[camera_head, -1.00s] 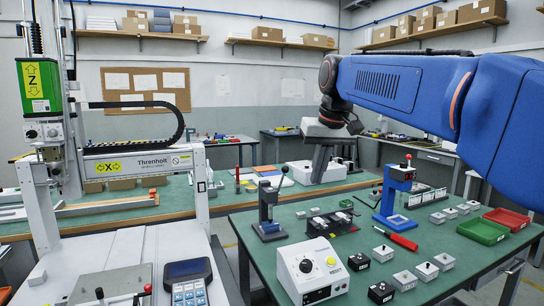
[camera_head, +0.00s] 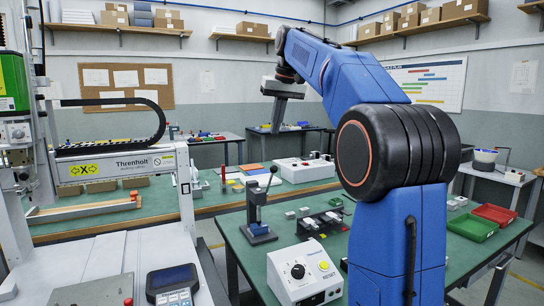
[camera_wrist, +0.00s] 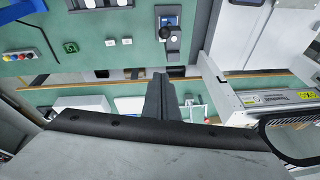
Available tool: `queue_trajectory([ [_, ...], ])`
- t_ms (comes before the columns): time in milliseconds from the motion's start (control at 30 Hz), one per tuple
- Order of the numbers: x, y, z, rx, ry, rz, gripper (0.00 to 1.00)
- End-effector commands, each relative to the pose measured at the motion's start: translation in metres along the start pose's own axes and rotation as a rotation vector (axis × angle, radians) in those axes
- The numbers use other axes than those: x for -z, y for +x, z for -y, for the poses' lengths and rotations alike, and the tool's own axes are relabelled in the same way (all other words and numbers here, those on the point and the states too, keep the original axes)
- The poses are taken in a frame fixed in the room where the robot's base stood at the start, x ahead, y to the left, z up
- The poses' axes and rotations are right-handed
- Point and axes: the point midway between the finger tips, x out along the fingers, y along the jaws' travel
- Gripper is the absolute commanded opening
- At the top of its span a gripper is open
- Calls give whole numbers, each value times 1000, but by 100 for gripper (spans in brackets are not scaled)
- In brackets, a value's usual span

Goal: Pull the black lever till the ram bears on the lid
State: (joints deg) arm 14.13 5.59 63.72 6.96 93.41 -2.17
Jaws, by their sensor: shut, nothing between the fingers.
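A small dark press (camera_head: 253,207) stands near the left end of the green table. Its black lever (camera_head: 272,176) slants up and to the right. A blue part (camera_head: 258,229) sits at its base; whether the ram touches a lid there is too small to tell. The press also shows at the top of the wrist view (camera_wrist: 172,38). My gripper (camera_head: 279,128) hangs in the air, fingers down, above and beyond the press in the picture. It is shut, empty and apart from the lever. In the wrist view the closed fingers (camera_wrist: 160,78) point toward the press.
A white control box (camera_head: 305,273) stands at the table's front left. A dark fixture (camera_head: 322,222) lies right of the press. Green (camera_head: 471,227) and red (camera_head: 494,214) trays are at the right. A gantry (camera_head: 118,168) stands at the left. My arm hides the table's middle.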

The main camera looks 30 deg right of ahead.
Motion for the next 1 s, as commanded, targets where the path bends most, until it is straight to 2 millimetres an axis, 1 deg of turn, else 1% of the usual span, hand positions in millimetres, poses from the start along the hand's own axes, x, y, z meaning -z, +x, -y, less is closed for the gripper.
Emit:
queue_trajectory([
  [100,-1,21,0,0,0,3,0],
  [467,-1,84,0,0,0,2,0],
  [500,-8,82,0,0,0,0,0],
  [600,-20,85,0,0,0,-1,0],
  [700,-29,88,0,0,0,0,0],
  [833,-37,90,0,0,0,-1,0],
  [1000,-40,91,0,0,0,-1,0],
])
